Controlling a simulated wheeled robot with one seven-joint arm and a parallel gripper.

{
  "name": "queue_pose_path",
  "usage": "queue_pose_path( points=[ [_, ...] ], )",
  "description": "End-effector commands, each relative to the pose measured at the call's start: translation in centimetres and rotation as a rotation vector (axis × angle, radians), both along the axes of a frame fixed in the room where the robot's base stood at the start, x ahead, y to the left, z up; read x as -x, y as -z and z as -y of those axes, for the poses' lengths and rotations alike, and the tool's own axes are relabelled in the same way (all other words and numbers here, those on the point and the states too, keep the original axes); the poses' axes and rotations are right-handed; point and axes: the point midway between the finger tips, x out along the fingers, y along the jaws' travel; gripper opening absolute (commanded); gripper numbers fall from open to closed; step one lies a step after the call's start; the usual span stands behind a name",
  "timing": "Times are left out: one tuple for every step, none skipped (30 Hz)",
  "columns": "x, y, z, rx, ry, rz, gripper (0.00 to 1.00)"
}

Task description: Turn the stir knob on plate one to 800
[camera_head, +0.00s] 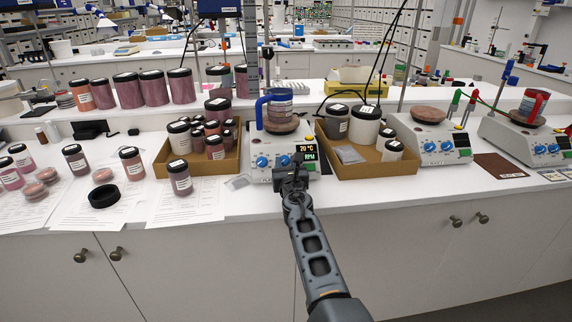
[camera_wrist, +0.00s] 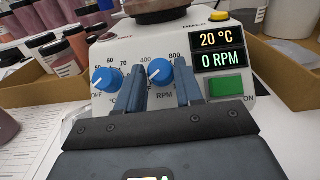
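The hot plate at my gripper (camera_head: 292,172) is a white box (camera_head: 256,174) with a black display. In the wrist view its display (camera_wrist: 220,51) reads 20 °C and 0 RPM. The blue stir knob (camera_wrist: 160,71), marked RPM, has its white pointer toward the lower left, away from the 800 mark at upper right. My gripper (camera_wrist: 160,86) is open, with one finger on each side of this knob and gaps showing. Finger contact cannot be told. The other blue knob (camera_wrist: 107,79), marked OFF and °C, is left of the fingers. The plate's number label is not readable.
A green ON switch (camera_wrist: 226,86) sits right of the fingers. A blue-handled vessel (camera_head: 278,106) stands on the plate. Cardboard trays with jars (camera_head: 205,160) (camera_head: 362,170) flank it closely. Two similar plates (camera_head: 428,145) (camera_head: 520,143) stand farther right.

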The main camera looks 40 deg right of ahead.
Motion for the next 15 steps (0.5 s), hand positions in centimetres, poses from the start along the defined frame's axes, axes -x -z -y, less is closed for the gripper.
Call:
queue_pose_path(
  points=[
    [0.0, -0.01, 0.0, 0.0, 0.0, 0.0, 0.31],
    [0.0, -0.01, 0.0, 0.0, 0.0, 0.0, 0.28],
    [0.0, -0.01, 0.0, 0.0, 0.0, 0.0, 0.24],
    [0.0, -0.01, 0.0, 0.0, 0.0, 0.0, 0.21],
    [0.0, -0.01, 0.0, 0.0, 0.0, 0.0, 0.18],
    [0.0, -0.01, 0.0, 0.0, 0.0, 0.0, 0.15],
    [0.0, -0.01, 0.0, 0.0, 0.0, 0.0, 0.12],
    [0.0, -0.01, 0.0, 0.0, 0.0, 0.0, 0.09],
    [0.0, -0.01, 0.0, 0.0, 0.0, 0.0, 0.05],
    [0.0, -0.02, 0.0, 0.0, 0.0, 0.0, 0.02],
    [0.0, -0.02, 0.0, 0.0, 0.0, 0.0, 0.01],
    [-0.01, -0.02, -0.01, 0.0, 0.0, 0.0, 0.01],
    [-0.01, -0.02, -0.01, -0.001, 0.001, 0.001, 0.01],
    [-0.01, -0.02, -0.02, -0.002, 0.002, 0.001, 0.01],
    [-0.03, -0.01, -0.04, -0.004, 0.004, 0.003, 0.01]
  ],
)
